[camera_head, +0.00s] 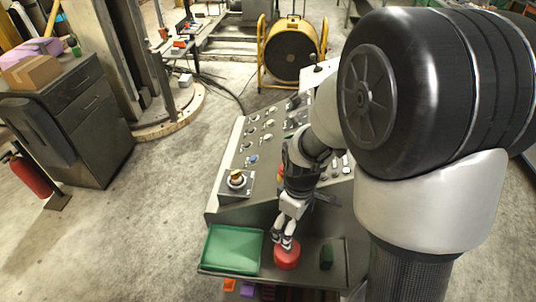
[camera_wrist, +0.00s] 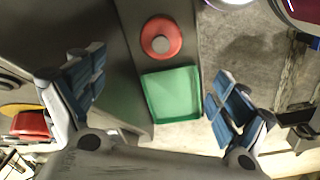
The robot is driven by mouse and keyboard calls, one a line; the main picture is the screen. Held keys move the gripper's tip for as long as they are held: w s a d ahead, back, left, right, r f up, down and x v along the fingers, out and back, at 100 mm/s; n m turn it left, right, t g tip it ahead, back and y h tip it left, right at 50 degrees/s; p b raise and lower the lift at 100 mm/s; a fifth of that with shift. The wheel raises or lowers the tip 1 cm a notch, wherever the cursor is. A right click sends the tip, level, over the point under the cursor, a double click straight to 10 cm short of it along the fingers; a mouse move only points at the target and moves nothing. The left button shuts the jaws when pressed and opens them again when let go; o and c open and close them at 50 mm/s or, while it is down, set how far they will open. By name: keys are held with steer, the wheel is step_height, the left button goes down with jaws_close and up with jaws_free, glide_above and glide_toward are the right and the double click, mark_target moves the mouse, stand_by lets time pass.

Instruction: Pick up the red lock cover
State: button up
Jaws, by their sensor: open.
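The red lock cover (camera_head: 287,258) is a round red piece on the front ledge of the grey console. In the wrist view the red lock cover (camera_wrist: 161,32) shows as a red disc with a pale grey centre. My gripper (camera_head: 284,242) hangs just above the cover in the head view, its fingertips overlapping the cover's top edge. In the wrist view my gripper's (camera_wrist: 155,95) fingers are spread wide with nothing between them in grip. The cover appears beyond the fingertips, toward the top of that view. I cannot tell whether a finger touches it.
A green tray (camera_head: 232,266) lies left of the cover, also in the wrist view (camera_wrist: 172,95). Concrete floor is open at left.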

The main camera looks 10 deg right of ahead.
mark_target(288, 252)
steer(key=shift+n, duration=0.4)
steer(key=f+b, duration=0.3)
steer(key=f, duration=0.6)
steer(key=f+b, duration=0.3)
steer(key=f, duration=0.7)
steer(key=shift+w+a+f, duration=0.1)
steer(key=shift+w+f, duration=0.1)
steer(key=shift+f, duration=0.05)
steer(key=shift+r, duration=0.1)
steer(key=shift+c, duration=0.6)
steer(key=c, duration=1.2)
steer(key=shift+o, duration=0.2)
steer(key=shift+r, duration=0.1)
